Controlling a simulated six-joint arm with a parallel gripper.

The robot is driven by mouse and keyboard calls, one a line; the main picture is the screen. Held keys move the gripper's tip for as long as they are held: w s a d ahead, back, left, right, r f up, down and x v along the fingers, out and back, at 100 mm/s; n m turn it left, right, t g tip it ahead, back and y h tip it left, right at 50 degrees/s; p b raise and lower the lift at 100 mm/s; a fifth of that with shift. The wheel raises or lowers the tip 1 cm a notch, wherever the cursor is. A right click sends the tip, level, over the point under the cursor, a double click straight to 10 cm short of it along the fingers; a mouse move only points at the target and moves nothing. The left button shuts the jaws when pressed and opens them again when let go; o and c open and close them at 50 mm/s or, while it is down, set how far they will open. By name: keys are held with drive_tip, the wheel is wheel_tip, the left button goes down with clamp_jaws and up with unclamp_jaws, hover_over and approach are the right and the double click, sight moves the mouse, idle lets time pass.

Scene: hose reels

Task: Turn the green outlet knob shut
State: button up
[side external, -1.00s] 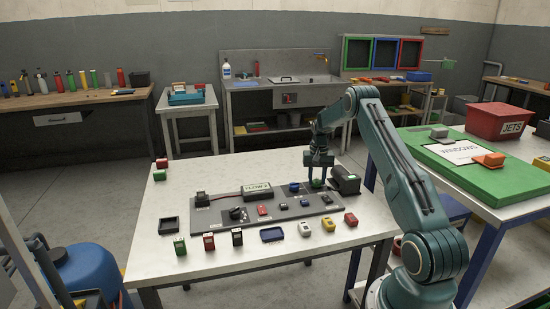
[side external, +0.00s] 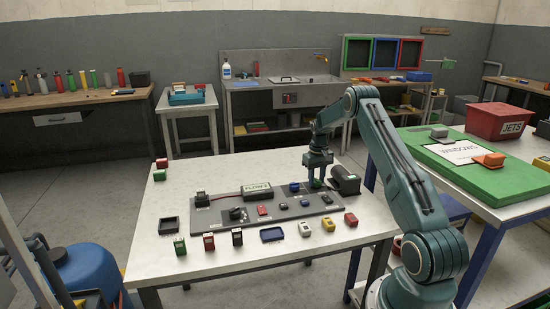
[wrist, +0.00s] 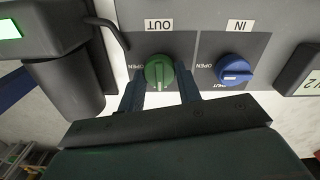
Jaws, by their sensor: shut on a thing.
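The green outlet knob (wrist: 159,72) sits on the grey panel under the OUT label in the wrist view, with OPEN printed to its left. Its raised ridge runs roughly up and down in that view. My gripper (wrist: 161,92) has one finger on each side of the knob and is shut on it. In the side view my gripper (side external: 317,177) is low over the panel's right end, and the knob (side external: 317,184) is partly hidden beneath it. The blue knob (wrist: 235,70) under the IN label stands apart to the right, its ridge nearly level.
A dark box (side external: 344,180) with a screen stands close right of my gripper. The grey panel (side external: 270,222) holds other small parts, including a FLOW box (side external: 257,190). The table's back left is mostly clear.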

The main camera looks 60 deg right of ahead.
sight(316, 179)
drive_tip(key=o, duration=1)
drive_tip(key=shift+r, duration=0.1)
wheel_tip(316, 179, up, 14)
idle(0.5)
